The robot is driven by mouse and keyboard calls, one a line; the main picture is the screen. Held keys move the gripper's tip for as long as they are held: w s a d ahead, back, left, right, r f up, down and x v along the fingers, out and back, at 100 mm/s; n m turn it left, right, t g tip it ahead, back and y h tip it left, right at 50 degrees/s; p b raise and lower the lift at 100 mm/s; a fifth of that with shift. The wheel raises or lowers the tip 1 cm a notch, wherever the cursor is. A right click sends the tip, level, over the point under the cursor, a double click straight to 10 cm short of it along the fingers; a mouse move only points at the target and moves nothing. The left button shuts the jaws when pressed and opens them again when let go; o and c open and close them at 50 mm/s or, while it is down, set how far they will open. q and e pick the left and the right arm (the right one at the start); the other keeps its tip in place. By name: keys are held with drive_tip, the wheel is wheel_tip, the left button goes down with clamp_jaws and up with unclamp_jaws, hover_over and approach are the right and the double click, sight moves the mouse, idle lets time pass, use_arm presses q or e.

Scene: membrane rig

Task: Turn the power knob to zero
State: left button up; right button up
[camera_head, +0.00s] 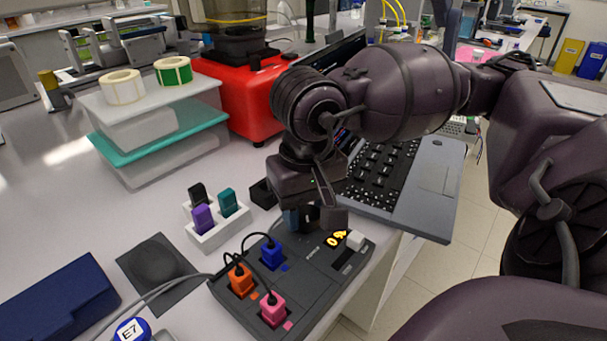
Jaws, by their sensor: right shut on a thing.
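The dark grey control box (318,274) lies on the white bench at the lower middle. Its small display (337,239) shows yellow characters that look like 0 and a percent sign, too small to read surely. My right gripper (312,219) points down onto the box's far end, left of the display, and is shut on what appears to be the power knob. The knob itself is hidden by the fingers. A white switch-like part (356,240) sits beside the display. Blue (271,254), orange (240,280) and pink (273,309) plugs with black leads stand in the box. My left gripper is not in view.
An open laptop (437,180) lies behind and right of the box. A white holder (220,235) with coloured blocks, a dark square pad (153,263) and a navy case (58,303) are to the left. Stacked containers (165,152) and a red machine (245,100) stand behind.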

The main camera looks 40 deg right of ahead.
sight(307, 213)
drive_tip(key=shift+r, duration=0.1)
idle(0.4)
drive_tip(key=o, duration=0.9)
drive_tip(key=shift+r, duration=0.5)
wheel_tip(307, 213, up, 10)
drive_tip(key=shift+f+p, duration=0.15)
drive_tip(key=shift+p, duration=0.85)
